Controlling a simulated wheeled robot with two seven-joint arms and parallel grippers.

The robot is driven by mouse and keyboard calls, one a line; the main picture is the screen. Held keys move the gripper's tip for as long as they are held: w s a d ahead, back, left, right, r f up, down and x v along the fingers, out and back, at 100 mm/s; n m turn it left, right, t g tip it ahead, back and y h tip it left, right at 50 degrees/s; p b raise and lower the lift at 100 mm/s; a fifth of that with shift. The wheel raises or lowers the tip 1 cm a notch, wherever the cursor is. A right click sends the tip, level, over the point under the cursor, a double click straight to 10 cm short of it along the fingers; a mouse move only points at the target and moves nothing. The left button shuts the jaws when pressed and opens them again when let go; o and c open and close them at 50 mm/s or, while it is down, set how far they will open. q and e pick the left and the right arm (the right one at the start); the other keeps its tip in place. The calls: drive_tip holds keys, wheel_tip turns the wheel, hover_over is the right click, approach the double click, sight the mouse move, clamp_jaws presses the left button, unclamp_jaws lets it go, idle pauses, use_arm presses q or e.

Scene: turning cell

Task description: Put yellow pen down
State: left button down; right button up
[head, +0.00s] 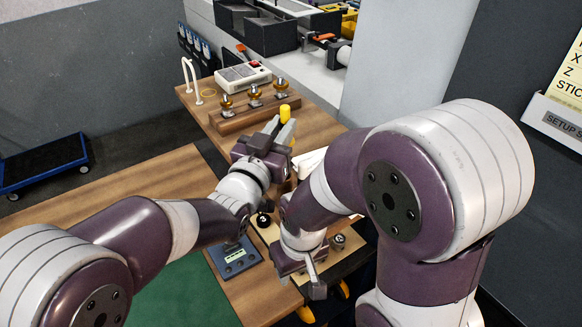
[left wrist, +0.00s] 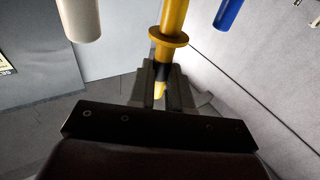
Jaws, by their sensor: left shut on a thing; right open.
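The yellow pen (head: 285,113) stands up out of my left gripper (head: 279,131) in the head view, close to the near end of the wooden rack. In the left wrist view the yellow pen (left wrist: 173,22) has a flange and a dark band, and its lower end sits between the fingers of my left gripper (left wrist: 161,88). The left gripper is shut on it. My right gripper (head: 314,278) is open and empty, low over the near part of the bench. Its fingers are partly hidden by my arm.
A wooden rack (head: 232,124) bears brass-topped pieces. Behind it is a white box with a red switch (head: 243,76). A blue device (head: 233,258) and a black knob (head: 263,220) lie nearer. The left wrist view shows a blue rod (left wrist: 229,14) and a white cylinder (left wrist: 82,18).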

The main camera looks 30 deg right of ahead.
use_arm(q)
drive_tip(key=f+p, duration=0.1)
drive_tip(key=f, duration=0.2)
drive_tip(key=f+p, duration=0.1)
drive_tip(key=f, duration=0.3)
drive_tip(key=shift+s+a+f, duration=0.1)
drive_tip(key=shift+a+f, duration=0.1)
drive_tip(key=shift+f, duration=0.25)
use_arm(e)
drive_tip(key=r, duration=0.3)
drive_tip(key=shift+s+a, duration=0.15)
drive_tip(key=shift+a, duration=0.05)
use_arm(q)
drive_tip(key=shift+f+b, duration=0.5)
drive_tip(key=shift+b, duration=0.1)
drive_tip(key=c, duration=1.1)
unclamp_jaws()
drive_tip(key=shift+r, duration=0.1)
drive_tip(key=shift+o, duration=0.2)
drive_tip(key=shift+a, duration=0.1)
use_arm(e)
drive_tip(key=shift+f, duration=0.55)
